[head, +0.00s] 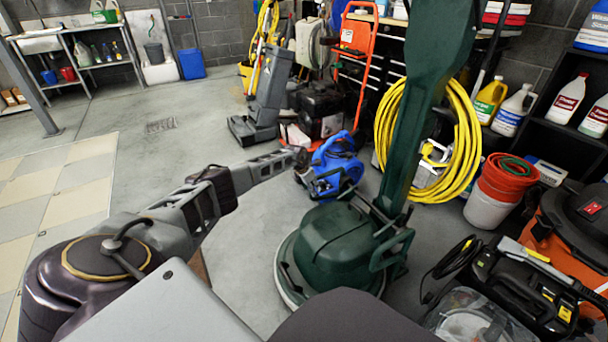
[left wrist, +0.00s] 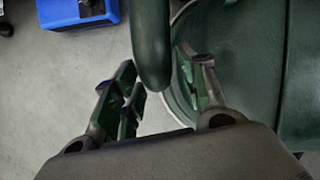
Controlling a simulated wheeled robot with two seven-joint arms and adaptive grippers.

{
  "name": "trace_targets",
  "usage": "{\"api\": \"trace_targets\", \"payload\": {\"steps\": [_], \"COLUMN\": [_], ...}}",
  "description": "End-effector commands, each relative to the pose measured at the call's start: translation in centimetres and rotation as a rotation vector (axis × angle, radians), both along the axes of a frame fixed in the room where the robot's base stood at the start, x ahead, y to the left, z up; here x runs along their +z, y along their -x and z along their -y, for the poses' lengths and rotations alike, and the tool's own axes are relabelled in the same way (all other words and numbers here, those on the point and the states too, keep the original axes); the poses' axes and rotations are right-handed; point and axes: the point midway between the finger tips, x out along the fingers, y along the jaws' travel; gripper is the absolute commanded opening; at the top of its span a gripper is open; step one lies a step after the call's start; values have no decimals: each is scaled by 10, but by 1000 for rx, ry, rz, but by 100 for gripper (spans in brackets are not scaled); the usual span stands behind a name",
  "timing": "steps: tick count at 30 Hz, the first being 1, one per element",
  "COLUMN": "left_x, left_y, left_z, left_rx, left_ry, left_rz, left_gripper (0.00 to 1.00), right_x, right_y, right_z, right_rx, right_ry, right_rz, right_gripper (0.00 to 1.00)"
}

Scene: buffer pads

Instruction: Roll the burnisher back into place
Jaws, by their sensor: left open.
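The green burnisher (head: 335,245) stands on the grey floor at centre right, its round base flat and its thick handle column (head: 430,100) rising past the top edge. My left gripper (head: 302,160) reaches in from the left, to the left of the column and in front of the blue machine. In the left wrist view my left gripper (left wrist: 158,65) is open. A rounded green bar (left wrist: 151,45) shows between its fingers, and the burnisher's base (left wrist: 240,75) lies to the right. I cannot tell whether the fingers touch the bar. My right gripper is out of view.
A blue machine (head: 336,165) stands behind the burnisher. Yellow hose (head: 465,150) hangs at the right, above a white bucket (head: 487,208). An orange and black vacuum (head: 575,235) and a black machine (head: 520,290) crowd the right. Open floor (head: 150,185) lies to the left.

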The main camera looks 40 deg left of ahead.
Motion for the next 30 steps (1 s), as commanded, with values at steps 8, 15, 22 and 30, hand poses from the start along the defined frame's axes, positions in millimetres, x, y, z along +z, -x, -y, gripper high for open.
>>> {"api": "trace_targets", "payload": {"steps": [8,15,22,30], "left_x": [13,28,43,64], "left_y": [7,12,19,27], "left_z": [-1,-3,-4,-6], "left_rx": [-1,0,-1,-1], "left_ry": [-2,-1,-1,-1], "left_rz": [-2,-1,-1,-1], "left_gripper": [42,42,42,42], "right_x": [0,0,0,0], "right_y": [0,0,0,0], "right_z": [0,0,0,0], "right_rx": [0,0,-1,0], "right_ry": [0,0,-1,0], "right_rz": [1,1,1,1], "right_gripper": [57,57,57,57]}}
